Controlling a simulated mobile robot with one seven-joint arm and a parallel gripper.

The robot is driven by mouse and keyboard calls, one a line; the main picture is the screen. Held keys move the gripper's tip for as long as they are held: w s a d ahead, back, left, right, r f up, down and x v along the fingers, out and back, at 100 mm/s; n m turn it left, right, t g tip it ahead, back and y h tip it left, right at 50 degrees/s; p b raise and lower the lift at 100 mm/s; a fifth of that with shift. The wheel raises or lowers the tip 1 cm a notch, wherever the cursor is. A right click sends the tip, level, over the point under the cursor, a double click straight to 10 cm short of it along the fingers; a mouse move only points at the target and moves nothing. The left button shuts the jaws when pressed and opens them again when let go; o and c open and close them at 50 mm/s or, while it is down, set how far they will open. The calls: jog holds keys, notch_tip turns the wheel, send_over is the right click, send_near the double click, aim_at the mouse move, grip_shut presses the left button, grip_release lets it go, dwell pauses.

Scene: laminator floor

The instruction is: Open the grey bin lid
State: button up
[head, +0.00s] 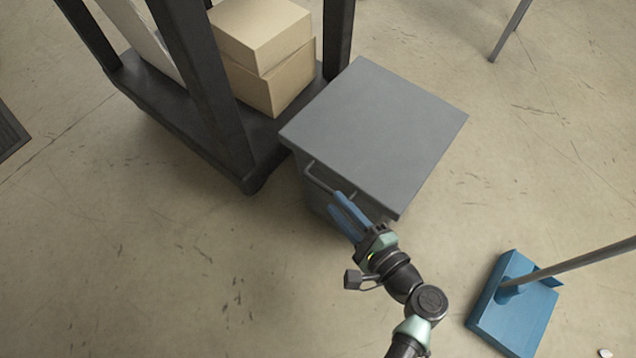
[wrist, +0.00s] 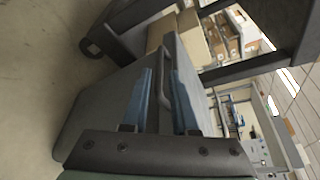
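The grey bin (head: 312,185) stands on the floor with its flat square lid (head: 385,125) lying shut on top. A thin bar handle (head: 325,180) sticks out on the near side, just below the lid's edge; it also shows in the wrist view (wrist: 177,88). My gripper (head: 336,204) is at this near side, its blue fingers pointing at the handle. In the wrist view the fingers (wrist: 163,97) are apart, with the handle bar seen between and beyond them. I cannot tell whether the bar lies within their grip. The fingers hide part of the bin's front.
A dark-framed cart (head: 190,120) with cardboard boxes (head: 265,50) stands close against the bin's left side. A blue floor tool (head: 512,305) with a long grey handle lies at the lower right.

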aim_at(323, 188)
jog(key=b+x, duration=0.2)
jog(key=x, duration=0.6)
jog(key=shift+w+b, duration=0.1)
jog(key=shift+b, duration=0.3)
jog(key=shift+c, duration=0.2)
grip_shut()
dwell(0.7)
